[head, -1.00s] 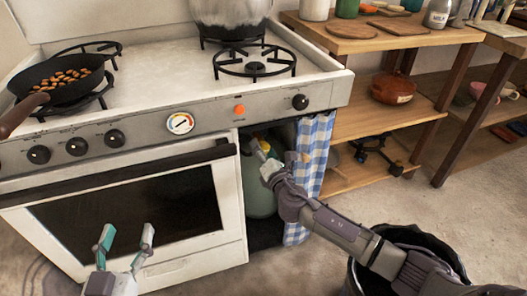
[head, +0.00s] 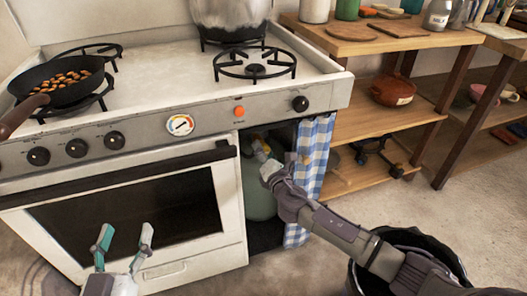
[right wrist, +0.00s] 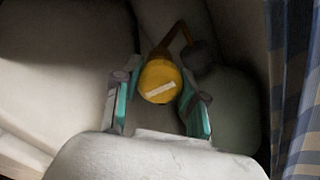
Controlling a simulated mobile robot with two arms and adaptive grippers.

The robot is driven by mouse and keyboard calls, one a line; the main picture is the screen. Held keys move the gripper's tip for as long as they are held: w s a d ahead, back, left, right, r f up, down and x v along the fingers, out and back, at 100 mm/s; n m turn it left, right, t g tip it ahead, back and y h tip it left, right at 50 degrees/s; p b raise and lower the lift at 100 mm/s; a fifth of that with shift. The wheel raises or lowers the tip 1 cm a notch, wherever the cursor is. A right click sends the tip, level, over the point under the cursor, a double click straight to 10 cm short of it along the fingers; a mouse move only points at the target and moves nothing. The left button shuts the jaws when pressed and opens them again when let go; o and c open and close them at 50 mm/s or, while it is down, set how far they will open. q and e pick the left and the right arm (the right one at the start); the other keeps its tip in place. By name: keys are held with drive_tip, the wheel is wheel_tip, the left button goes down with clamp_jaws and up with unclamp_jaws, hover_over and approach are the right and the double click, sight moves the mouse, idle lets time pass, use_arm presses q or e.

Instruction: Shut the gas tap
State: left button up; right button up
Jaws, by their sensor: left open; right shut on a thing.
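The gas tap's round yellow knob (right wrist: 159,82) shows in the right wrist view, with a pale bar across its face. It sits at the top of the green gas bottle (head: 259,196), inside the open compartment at the right of the stove. My right gripper (head: 263,152) reaches into this compartment. In the right wrist view my right gripper (right wrist: 160,88) has one finger on each side of the knob and is shut on it. My left gripper (head: 126,234) is open and empty in front of the oven door.
A blue checked curtain (head: 309,175) hangs at the compartment's right edge, close to my right arm. The stove (head: 150,75) carries a pan of nuts (head: 62,88) and a large pot (head: 229,14). A black bin (head: 366,272) stands under my right forearm.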

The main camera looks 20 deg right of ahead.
drive_tip(key=shift+f+m, duration=0.1)
drive_tip(key=shift+m, duration=0.4)
drive_tip(key=m+b, duration=0.1)
drive_tip(key=m, duration=0.3)
use_arm(q)
wheel_tip(320, 180, up, 6)
drive_tip(key=s+t+h, duration=0.1)
drive_tip(key=s+t, duration=0.1)
drive_tip(key=t, duration=0.2)
use_arm(e)
drive_tip(key=m, duration=0.5)
drive_tip(key=shift+m, duration=0.3)
drive_tip(key=m, duration=0.2)
drive_tip(key=shift+m, duration=0.3)
drive_tip(key=m+p, duration=0.1)
drive_tip(key=m, duration=0.2)
drive_tip(key=shift+m+p, duration=0.3)
use_arm(q)
wheel_tip(320, 180, down, 9)
drive_tip(key=w+g+y, duration=0.1)
drive_tip(key=g, duration=0.5)
drive_tip(key=shift+w+a+f+y, duration=0.2)
drive_tip(key=shift+w+a+y, duration=0.1)
drive_tip(key=shift+y, duration=0.1)
use_arm(e)
drive_tip(key=shift+m, duration=0.6)
